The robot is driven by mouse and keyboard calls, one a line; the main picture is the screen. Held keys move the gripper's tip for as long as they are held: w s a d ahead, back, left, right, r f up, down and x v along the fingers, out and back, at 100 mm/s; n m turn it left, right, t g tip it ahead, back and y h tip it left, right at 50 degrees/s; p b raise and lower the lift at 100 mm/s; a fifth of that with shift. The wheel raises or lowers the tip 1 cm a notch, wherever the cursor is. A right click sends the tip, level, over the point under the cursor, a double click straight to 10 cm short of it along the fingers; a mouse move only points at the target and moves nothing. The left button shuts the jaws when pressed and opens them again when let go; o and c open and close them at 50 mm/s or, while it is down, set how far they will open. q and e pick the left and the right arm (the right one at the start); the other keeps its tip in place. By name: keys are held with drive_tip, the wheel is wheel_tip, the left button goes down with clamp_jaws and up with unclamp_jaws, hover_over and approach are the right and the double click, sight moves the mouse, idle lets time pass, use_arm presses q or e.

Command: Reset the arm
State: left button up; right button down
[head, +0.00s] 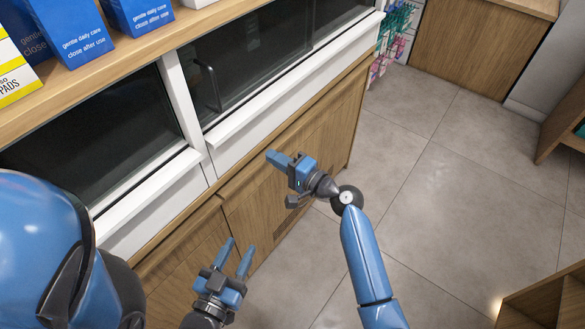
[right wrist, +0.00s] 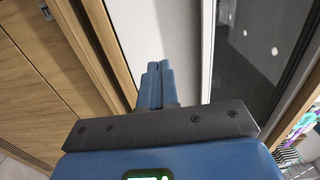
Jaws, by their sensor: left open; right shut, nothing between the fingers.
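My left gripper (head: 237,258) is at the lower middle of the head view. Its two blue fingers are apart with nothing between them, in front of the wooden cabinet doors. In the right wrist view the closed fingers (right wrist: 155,72) point at the pale panel of the counter front.
The counter has dark glass panels (head: 270,55) and wooden doors (head: 290,190) below. Blue boxes (head: 80,30) stand on its top at upper left. Coloured items hang on a rack (head: 392,40) at its far end. Grey tiled floor (head: 450,190) is clear at right. A wooden shelf unit (head: 545,305) is at lower right.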

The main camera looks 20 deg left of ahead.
drive_tip(key=v, duration=0.5)
drive_tip(key=shift+s+d+r, duration=0.1)
drive_tip(key=shift+d, duration=0.05)
